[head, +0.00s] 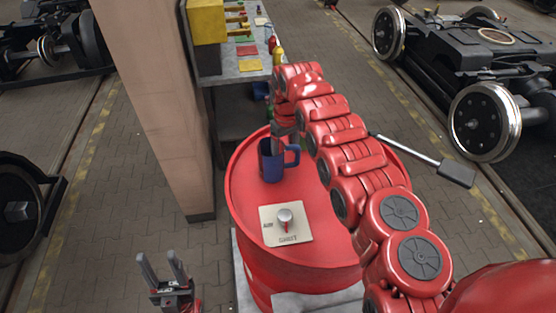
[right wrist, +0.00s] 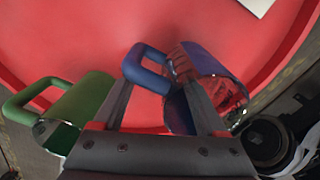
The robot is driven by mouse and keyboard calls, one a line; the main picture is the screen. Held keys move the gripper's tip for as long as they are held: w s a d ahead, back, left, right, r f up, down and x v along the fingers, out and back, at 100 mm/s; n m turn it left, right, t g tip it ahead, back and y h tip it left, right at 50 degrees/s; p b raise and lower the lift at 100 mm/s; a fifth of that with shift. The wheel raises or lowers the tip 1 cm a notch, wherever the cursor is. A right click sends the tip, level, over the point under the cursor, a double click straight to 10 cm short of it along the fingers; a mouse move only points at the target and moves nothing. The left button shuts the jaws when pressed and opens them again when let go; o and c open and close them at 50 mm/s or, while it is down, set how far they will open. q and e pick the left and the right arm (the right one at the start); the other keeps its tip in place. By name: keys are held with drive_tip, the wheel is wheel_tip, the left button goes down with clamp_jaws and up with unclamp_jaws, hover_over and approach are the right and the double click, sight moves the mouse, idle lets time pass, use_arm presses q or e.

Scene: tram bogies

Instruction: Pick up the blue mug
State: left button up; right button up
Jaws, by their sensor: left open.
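The blue mug (head: 271,165) stands upright on the red drum top, its handle to the right in the head view. My right gripper (head: 285,136) reaches down beside its handle side, partly hidden by my arm. In the right wrist view, the mug (right wrist: 215,68) and its handle lie at my right gripper's fingers (right wrist: 160,88). The fingers are apart with a gap between them; whether they touch the mug I cannot tell. My left gripper (head: 157,257) is open and empty, low beside the drum.
A green mug (right wrist: 88,103) stands close to the left finger in the wrist view. A pale plate with a knob (head: 268,235) lies on the drum (head: 245,205) near the mug. A rod with a dark block (head: 455,174) sticks out past the drum's right. A pillar (head: 155,100) stands left.

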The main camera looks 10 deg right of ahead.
drive_tip(key=shift+d, duration=0.1)
drive_tip(key=c, duration=0.5)
clamp_jaws()
drive_tip(key=shift+s, duration=0.1)
idle(0.6)
